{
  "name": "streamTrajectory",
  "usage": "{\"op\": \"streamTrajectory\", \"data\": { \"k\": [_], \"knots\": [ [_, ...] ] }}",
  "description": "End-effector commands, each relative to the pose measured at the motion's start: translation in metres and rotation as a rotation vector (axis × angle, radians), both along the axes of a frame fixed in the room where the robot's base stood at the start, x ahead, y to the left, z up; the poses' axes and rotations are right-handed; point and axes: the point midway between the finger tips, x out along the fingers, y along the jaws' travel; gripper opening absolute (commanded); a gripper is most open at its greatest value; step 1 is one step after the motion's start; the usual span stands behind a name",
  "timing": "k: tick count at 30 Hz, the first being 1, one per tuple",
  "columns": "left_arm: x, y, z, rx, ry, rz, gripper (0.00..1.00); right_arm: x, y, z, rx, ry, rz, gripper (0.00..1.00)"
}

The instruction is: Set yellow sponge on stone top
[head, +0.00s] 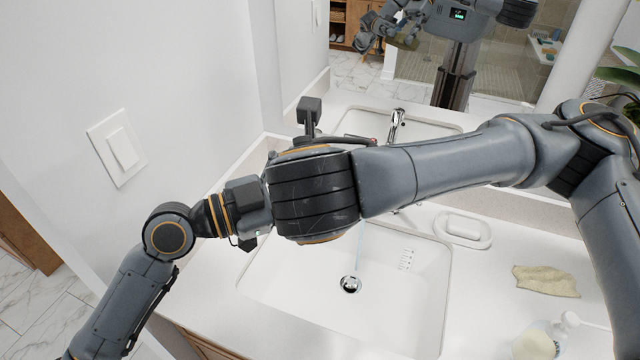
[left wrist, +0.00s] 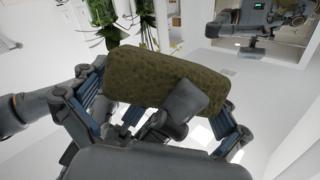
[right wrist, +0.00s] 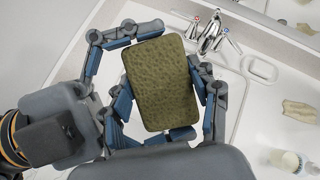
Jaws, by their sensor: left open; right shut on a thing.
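The yellow sponge, a rounded olive-yellow block with a pitted face, shows in the right wrist view (right wrist: 162,82) and the left wrist view (left wrist: 165,80). My right gripper (right wrist: 165,98) is shut on it, holding it up over the sink area. My left gripper (left wrist: 155,112) is open, with its fingers around the sponge close to the right gripper's fingers; whether they touch it I cannot tell. In the head view my right arm hides the sponge and both sets of fingertips. The white stone top (head: 485,285) surrounds the basins.
The near sink (head: 410,300) lies below the arms, with a chrome faucet (right wrist: 212,35) behind it. A soap dish (head: 463,229), a beige crumpled cloth-like piece (head: 545,280) and a soap bottle (head: 540,340) stand to the right. Stone between them is clear. A wall is at left.

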Motion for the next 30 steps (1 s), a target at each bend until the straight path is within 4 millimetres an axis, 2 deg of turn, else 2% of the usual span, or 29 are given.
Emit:
{"op": "streamTrajectory", "data": {
  "k": [4,9,12,13,16,25,30],
  "knots": [
    [0.0,0.0,0.0,0.0,0.0,0.0,0.98,0.0,0.0,0.0,0.0,0.0,0.0,0.35],
    [0.0,0.0,0.0,0.0,0.001,-0.001,0.65,0.0,0.0,0.0,0.001,-0.001,0.001,0.35],
    [-0.001,0.0,0.0,0.0,0.001,-0.001,0.65,0.0,0.0,0.0,0.001,-0.001,0.001,0.35],
    [-0.001,0.0,0.0,-0.001,0.001,-0.001,0.65,0.0,0.001,0.0,0.001,0.0,0.002,0.66],
    [-0.001,0.0,0.0,0.0,0.001,-0.002,0.64,0.0,0.001,0.0,0.001,0.0,0.002,0.87],
    [0.0,0.0,0.0,0.0,0.001,0.0,0.64,-0.002,0.001,0.001,0.002,0.001,0.005,0.87],
    [0.0,0.0,0.0,0.0,0.001,0.0,0.64,-0.017,0.002,0.015,0.002,-0.002,0.009,0.87]
  ]
}}
